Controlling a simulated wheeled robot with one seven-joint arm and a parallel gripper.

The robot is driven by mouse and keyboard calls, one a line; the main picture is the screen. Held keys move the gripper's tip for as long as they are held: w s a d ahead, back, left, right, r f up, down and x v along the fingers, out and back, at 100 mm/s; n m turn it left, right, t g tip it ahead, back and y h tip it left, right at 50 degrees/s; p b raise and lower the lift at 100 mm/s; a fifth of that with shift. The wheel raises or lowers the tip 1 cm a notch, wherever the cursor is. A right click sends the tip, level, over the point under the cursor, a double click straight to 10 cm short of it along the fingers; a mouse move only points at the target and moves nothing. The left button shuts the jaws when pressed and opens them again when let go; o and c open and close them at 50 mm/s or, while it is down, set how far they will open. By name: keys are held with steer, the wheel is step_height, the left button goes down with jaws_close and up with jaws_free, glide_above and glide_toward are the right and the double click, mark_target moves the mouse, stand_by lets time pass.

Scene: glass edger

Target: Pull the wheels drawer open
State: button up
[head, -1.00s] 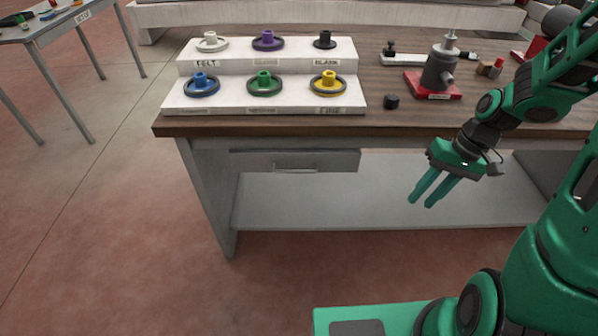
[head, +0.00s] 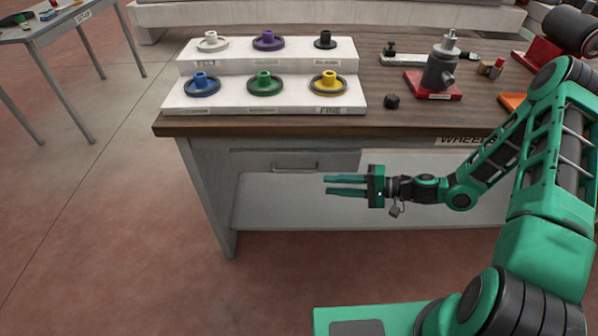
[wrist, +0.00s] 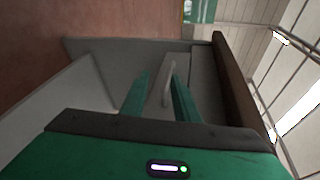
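The grey drawer (head: 250,162) sits under the left part of the wooden-topped bench and looks shut. Its bar handle (head: 295,167) is on the front face. My gripper (head: 325,185) is open and empty, just right of the handle and a little lower in the head view, with its fingers pointing left. In the wrist view the handle (wrist: 169,84) shows between the two spread fingers (wrist: 161,82), ahead of them. I cannot tell the exact gap, but the fingers are not closed on it. A "WHEELS" label (head: 461,140) is on the bench's front edge, right of the drawer.
A white stepped rack (head: 265,102) with several coloured wheels stands on the bench top (head: 400,122). A red-based grey device (head: 440,75) and a small black knob (head: 391,101) are right of it. A lower shelf (head: 290,205) lies under the drawer. Floor in front is clear.

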mark_target(300, 172)
steer(key=w+a, duration=0.2)
steer(key=a, duration=0.1)
steer(key=w+a+m+t, duration=0.1)
steer(key=w+a, duration=0.1)
steer(key=a, duration=0.2)
steer(key=w+a+m+t, duration=0.1)
steer(key=w+a, duration=0.1)
steer(key=a, duration=0.1)
steer(key=shift+w+a+f+y, duration=0.25)
steer(key=shift+w+f+y, duration=0.1)
steer(key=shift+y, duration=0.05)
steer(key=shift+c, duration=0.7)
jaws_close()
